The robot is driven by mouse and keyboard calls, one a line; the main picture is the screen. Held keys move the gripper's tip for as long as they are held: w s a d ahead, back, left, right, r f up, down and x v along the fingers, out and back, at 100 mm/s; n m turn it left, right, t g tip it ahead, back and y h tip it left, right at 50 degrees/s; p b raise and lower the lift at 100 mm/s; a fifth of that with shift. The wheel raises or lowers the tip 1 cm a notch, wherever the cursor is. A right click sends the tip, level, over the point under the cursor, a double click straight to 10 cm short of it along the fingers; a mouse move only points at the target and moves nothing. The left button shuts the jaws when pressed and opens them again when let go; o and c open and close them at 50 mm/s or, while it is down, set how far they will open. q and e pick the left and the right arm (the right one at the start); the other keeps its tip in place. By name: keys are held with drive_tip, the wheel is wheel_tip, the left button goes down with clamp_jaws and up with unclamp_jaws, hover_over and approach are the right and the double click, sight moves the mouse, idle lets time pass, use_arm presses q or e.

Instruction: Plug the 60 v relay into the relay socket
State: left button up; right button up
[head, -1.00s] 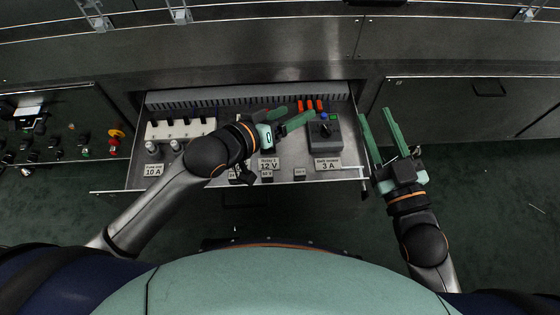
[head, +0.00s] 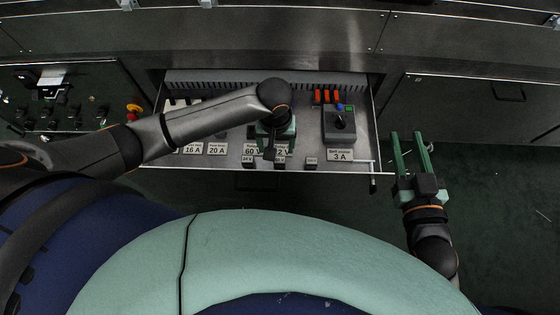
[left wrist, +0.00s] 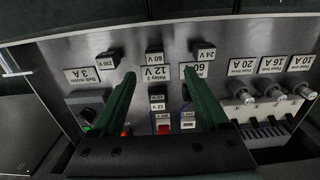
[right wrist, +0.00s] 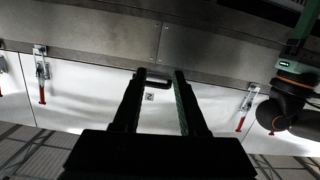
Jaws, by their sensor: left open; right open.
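The 60 V relay (left wrist: 155,57) is a small dark block with a white label. It stands on the drawer panel between the 230 V relay (left wrist: 107,55) and the 24 V relay (left wrist: 204,53). It also shows at the drawer's front in the head view (head: 280,162). My left gripper (left wrist: 159,74) is open and empty above the panel, its fingertips apart to either side of the 60 V relay's column. The "60 V" plate (left wrist: 197,71) lies beside the right finger, which partly hides the socket area behind it. My right gripper (head: 411,137) is open and empty, right of the drawer.
The open drawer (head: 225,166) has a row of fuse units (left wrist: 270,90) and a box with a dark knob (head: 339,122). Orange parts (head: 326,96) stand at the back. A control panel with a red-yellow button (head: 134,108) is at left. The floor right of the drawer is free.

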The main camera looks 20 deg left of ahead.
sight(280, 160)
use_arm(q)
wheel_tip(280, 160, down, 5)
drive_tip(key=shift+r+b, duration=0.2)
drive_tip(key=shift+b, duration=0.7)
drive_tip(key=shift+f, duration=0.15)
drive_tip(key=f+b, duration=0.2)
drive_tip(key=shift+w+d+f, duration=0.15)
drive_tip(key=shift+d+f, duration=0.2)
drive_tip(key=shift+f, duration=0.05)
drive_tip(key=shift+f+b, duration=0.6)
drive_tip(key=shift+f, duration=0.5)
use_arm(e)
drive_tip(key=s+r+n+t+y, duration=0.2)
drive_tip(key=r+n+y, duration=0.1)
drive_tip(key=r, duration=0.4)
drive_tip(key=s+a+r+n+t+y, duration=0.1)
drive_tip(key=s+r+n+t+y, duration=0.1)
drive_tip(key=r, duration=0.5)
drive_tip(key=s+a+r+n+t+y, duration=0.1)
drive_tip(key=s+r+n+t+y, duration=0.1)
drive_tip(key=r+y, duration=0.4)
drive_tip(key=shift+s+r+n+t, duration=0.3)
drive_tip(key=shift+s+r+n, duration=0.05)
drive_tip(key=shift+r+n, duration=0.5)
use_arm(q)
clamp_jaws()
